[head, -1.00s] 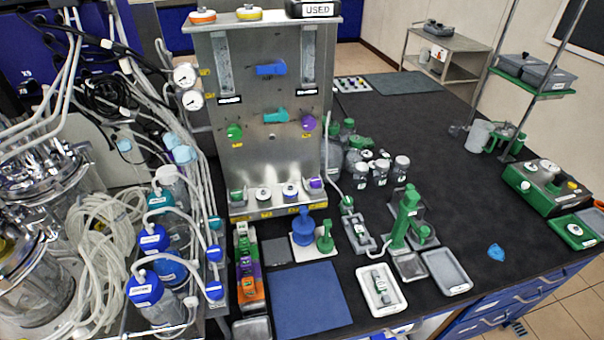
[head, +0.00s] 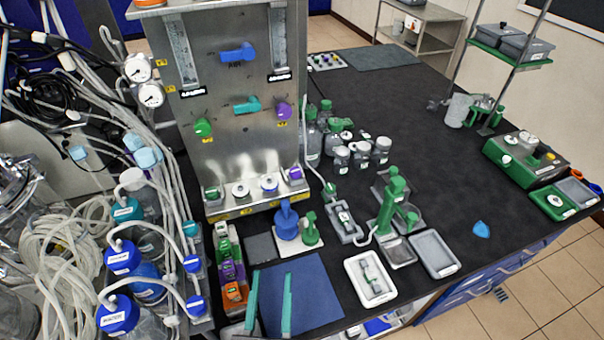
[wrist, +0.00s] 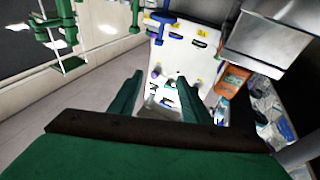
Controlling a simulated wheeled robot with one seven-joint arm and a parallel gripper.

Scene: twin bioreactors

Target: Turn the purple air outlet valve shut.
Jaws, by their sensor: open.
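The steel panel (head: 235,145) stands at the back left of the bench in the head view. A purple valve knob (head: 284,108) is on its right side, with a yellow label below it. Whether the knob is open or shut cannot be told at this size. My gripper (head: 269,275) shows as two green fingers, apart and empty, at the bottom of the head view above the blue mat. It is well in front of the panel and below the valve, touching nothing I can see. My gripper's open fingers (wrist: 159,77) also show in the wrist view; I cannot pick out the purple valve there.
On the panel are a green knob (head: 203,128), a teal handle (head: 247,106) and a blue handle (head: 238,53). Bottles with tubing (head: 140,265) crowd the left. The bench's right middle is mostly clear.

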